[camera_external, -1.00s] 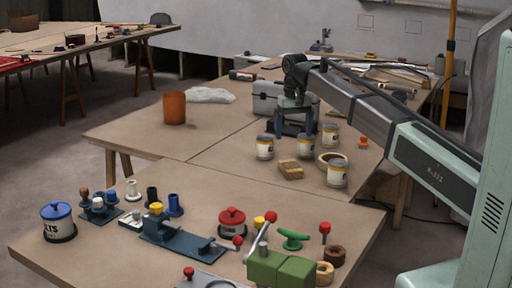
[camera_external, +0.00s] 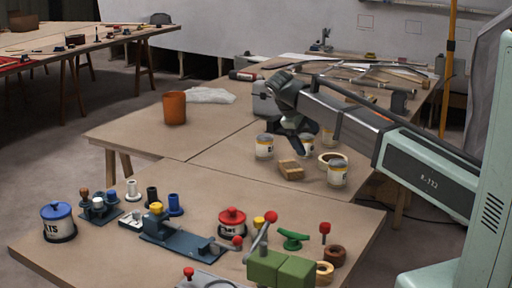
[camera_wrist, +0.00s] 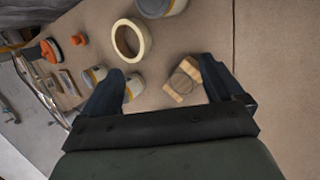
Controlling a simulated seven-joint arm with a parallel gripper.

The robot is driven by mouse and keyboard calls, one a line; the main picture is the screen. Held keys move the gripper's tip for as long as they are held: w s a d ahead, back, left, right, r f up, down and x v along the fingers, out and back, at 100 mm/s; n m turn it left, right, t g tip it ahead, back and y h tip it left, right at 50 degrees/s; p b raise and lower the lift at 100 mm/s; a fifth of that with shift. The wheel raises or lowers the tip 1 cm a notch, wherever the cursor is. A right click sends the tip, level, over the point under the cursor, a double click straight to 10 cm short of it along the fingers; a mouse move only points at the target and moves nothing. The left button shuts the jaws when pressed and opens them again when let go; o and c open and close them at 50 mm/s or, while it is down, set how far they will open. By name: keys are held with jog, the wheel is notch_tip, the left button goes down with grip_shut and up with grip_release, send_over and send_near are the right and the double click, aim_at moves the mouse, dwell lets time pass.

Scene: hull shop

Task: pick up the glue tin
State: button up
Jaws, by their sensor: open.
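Several pale tins with yellow bands stand on the far table: one at the left (camera_external: 264,147), one behind my gripper (camera_external: 307,142), one at the back right (camera_external: 327,137) and one at the front right (camera_external: 337,174). I cannot read which is the glue tin. My gripper (camera_external: 292,126) is open and empty, above the tins and between the left and middle ones. In the wrist view my gripper (camera_wrist: 162,68) has its fingers spread. Two tins (camera_wrist: 95,76) (camera_wrist: 134,87) show by the left finger, partly hidden, and another (camera_wrist: 160,6) is cut off at the top.
A wooden block (camera_external: 291,170) and a tape roll (camera_external: 329,158) lie near the tins. A grey toolbox (camera_external: 264,104) stands behind my gripper. An orange-brown pot (camera_external: 174,108) is at the left. The near table holds clamps, a red-lidded tin (camera_external: 232,222) and a blue-lidded tin (camera_external: 58,222).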

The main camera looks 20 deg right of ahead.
jog(key=s+a+r+n+t+h, duration=0.1)
jog(key=s+r+n+t+h, duration=0.25)
jog(key=s+n, duration=0.4)
jog(key=s+a+r+n+t+h, duration=0.15)
jog(key=s+n+t+h, duration=0.35)
jog(key=n, duration=0.6)
send_near(333, 166)
jog(key=shift+s+a+r+m, duration=0.25)
jog(key=shift+a+m, duration=0.05)
jog(key=shift+m, duration=0.05)
jog(key=shift+w+d+f, duration=0.1)
jog(key=shift+d+f, duration=0.05)
jog(key=shift+d, duration=0.05)
jog(key=shift+x, duration=5.8)
jog(key=shift+c, duration=0.2)
jog(key=c, duration=1.3)
